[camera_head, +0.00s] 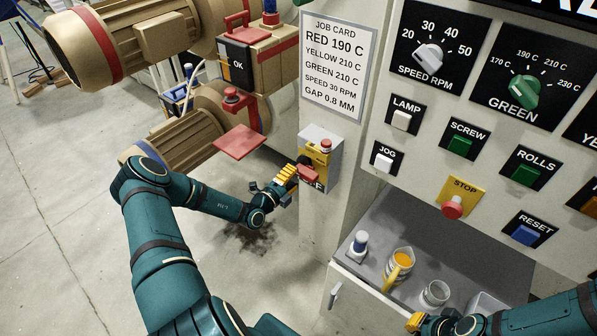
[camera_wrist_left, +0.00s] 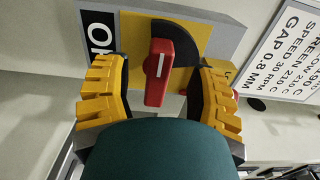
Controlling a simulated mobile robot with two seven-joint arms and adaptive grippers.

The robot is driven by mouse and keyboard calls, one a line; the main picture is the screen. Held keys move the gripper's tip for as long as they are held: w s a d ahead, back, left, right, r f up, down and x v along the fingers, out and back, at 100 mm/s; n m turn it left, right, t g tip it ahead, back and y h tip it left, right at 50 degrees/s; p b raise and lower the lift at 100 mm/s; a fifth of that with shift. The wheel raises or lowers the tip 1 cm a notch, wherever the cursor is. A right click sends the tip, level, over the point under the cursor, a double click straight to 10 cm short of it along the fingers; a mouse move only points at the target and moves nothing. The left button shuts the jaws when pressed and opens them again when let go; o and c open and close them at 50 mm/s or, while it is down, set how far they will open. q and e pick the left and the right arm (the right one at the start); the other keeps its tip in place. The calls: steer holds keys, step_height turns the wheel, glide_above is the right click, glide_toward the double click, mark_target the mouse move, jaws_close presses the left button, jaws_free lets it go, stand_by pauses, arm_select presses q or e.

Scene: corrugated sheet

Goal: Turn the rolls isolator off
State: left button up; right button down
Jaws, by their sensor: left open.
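The rolls isolator is a grey box with a yellow plate (camera_head: 322,157) on the post below the job card. In the left wrist view, its red handle (camera_wrist_left: 158,72) with a white line sits over a black disc (camera_wrist_left: 180,38) and points toward the picture's bottom. A black label reading "OF" (camera_wrist_left: 98,35) is partly covered by a finger. My left gripper (camera_head: 297,173) is at the front of the box. In the wrist view this gripper (camera_wrist_left: 160,78) is open, yellow fingers on either side of the handle, with visible gaps. My right gripper (camera_head: 413,322) is far from it, at the bottom edge.
A red button (camera_head: 326,145) sits on the isolator's top part. The job card (camera_head: 338,65) hangs above. A console with switches and a red stop button (camera_head: 453,208) is right.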

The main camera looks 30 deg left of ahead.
arm_select(q)
steer(key=s, duration=0.8)
steer(key=shift+a, duration=0.3)
steer(key=shift+w, duration=0.1)
steer(key=s+d+m+g+h, duration=0.2)
steer(key=d+m+g+h, duration=0.3)
steer(key=d+m, duration=0.45)
steer(key=s+d+m+g+h, duration=0.2)
steer(key=d+m+g+h, duration=0.4)
steer(key=d, duration=0.7)
steer(key=s+d+f+m+g+y, duration=0.2)
steer(key=s+d+m+g+y, duration=0.3)
steer(key=m, duration=0.9)
steer(key=s+d+f+m+g+y, duration=0.25)
steer(key=s+m, duration=0.55)
steer(key=m, duration=0.5)
steer(key=w+r+m, duration=0.1)
steer(key=m, duration=0.2)
steer(key=w+r+m+t+y, duration=0.1)
steer(key=m, duration=0.1)
steer(key=w+d+r+m+t, duration=0.1)
steer(key=m, duration=0.2)
steer(key=shift+r+m+t, duration=0.2)
steer(key=shift+m+t, duration=0.05)
steer(key=shift+m, duration=0.1)
